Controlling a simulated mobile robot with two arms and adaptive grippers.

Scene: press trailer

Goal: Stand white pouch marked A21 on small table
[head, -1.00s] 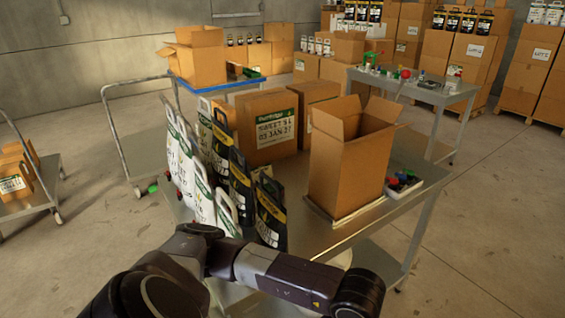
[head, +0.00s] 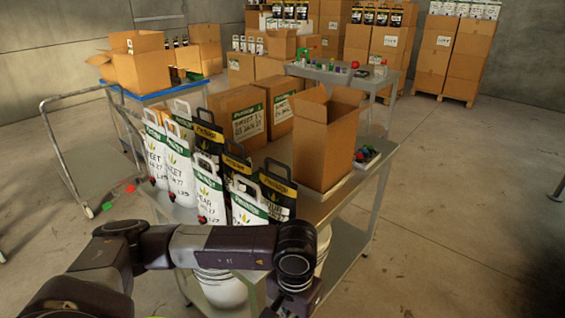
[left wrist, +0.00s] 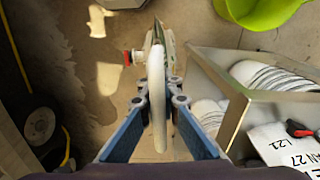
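In the left wrist view my left gripper (left wrist: 157,108) has its blue fingers closed on a white pouch (left wrist: 157,85), seen nearly edge-on from above, with a red-capped spout at its side. Its marking is not readable. In the head view my left arm crosses the front, and its fingers are out of sight. Several white pouches (head: 207,190) and black pouches (head: 275,190) stand upright on the near steel table (head: 315,208); I read no A21 on them. I cannot tell which surface is the small table. My right gripper is not in view.
An open carton (head: 323,145) stands on the near table. White buckets (left wrist: 265,78) sit on its lower shelf. A lime-green container (left wrist: 262,8) is on the floor. A second steel table (head: 335,72) holds small items.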

